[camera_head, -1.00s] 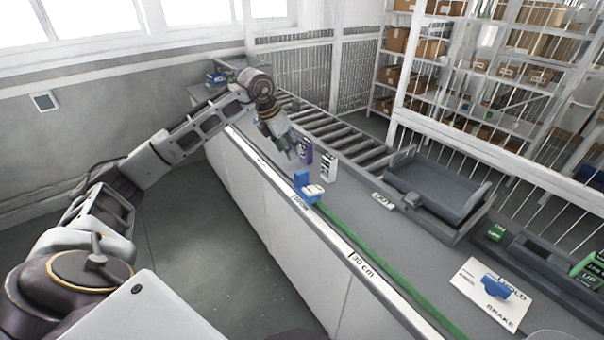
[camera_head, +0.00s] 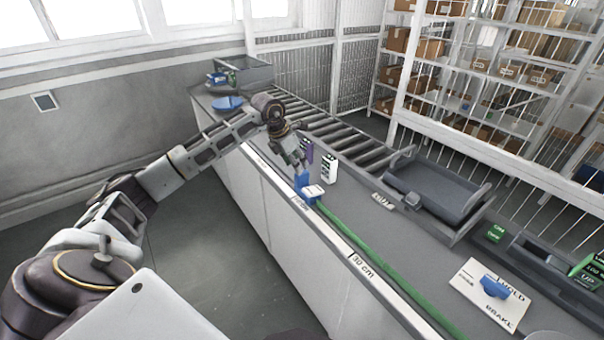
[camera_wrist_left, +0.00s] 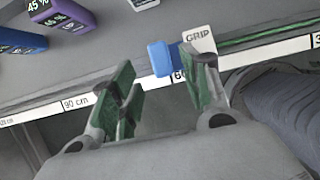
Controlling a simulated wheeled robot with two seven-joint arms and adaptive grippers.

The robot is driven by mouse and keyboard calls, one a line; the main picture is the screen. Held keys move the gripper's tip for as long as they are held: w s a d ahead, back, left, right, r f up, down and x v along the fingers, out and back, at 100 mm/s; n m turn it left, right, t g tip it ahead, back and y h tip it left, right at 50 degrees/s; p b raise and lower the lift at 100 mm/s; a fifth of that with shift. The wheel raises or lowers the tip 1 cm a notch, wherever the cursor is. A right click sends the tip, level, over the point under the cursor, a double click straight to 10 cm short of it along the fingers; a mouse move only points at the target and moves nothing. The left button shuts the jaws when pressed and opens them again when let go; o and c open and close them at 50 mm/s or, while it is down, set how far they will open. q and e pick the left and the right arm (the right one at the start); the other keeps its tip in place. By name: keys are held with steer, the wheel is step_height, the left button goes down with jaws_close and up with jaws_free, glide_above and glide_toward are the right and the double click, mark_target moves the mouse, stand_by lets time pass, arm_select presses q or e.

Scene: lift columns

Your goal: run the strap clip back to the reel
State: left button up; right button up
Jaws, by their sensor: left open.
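The strap clip (camera_head: 306,189), blue with a white tab, sits at the counter's front edge at the end of the green strap (camera_head: 372,258). In the left wrist view the clip (camera_wrist_left: 160,58) shows its blue block and a tab marked GRIP (camera_wrist_left: 199,40). My left gripper (camera_head: 301,170) is just above and behind the clip. Its open green-padded fingers (camera_wrist_left: 163,88) stand either side of the blue block in the wrist picture, the right finger partly covering the tab; I cannot tell if they touch. The strap runs out of the head view at the bottom, and I see no reel. My right gripper is not in view.
Purple (camera_head: 307,151) and white (camera_head: 330,168) upright blocks stand close behind the clip. A grey tray (camera_head: 440,192) and a brake plate (camera_head: 466,278) with a blue knob lie further right. A blue dish (camera_head: 227,103) is at the far end. Rollers (camera_head: 330,132) run behind the counter.

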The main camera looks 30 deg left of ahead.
arm_select(q)
steer(key=x, duration=0.5)
steer(key=shift+f, duration=0.2)
steer(key=shift+w+f, duration=0.2)
steer(key=shift+f, duration=0.15)
steer(key=shift+w+d+f, duration=0.1)
steer(key=shift+f, duration=0.2)
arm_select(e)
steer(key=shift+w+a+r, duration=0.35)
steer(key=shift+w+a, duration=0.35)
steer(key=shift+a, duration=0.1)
arm_select(q)
steer(key=c, duration=0.8)
jaws_close()
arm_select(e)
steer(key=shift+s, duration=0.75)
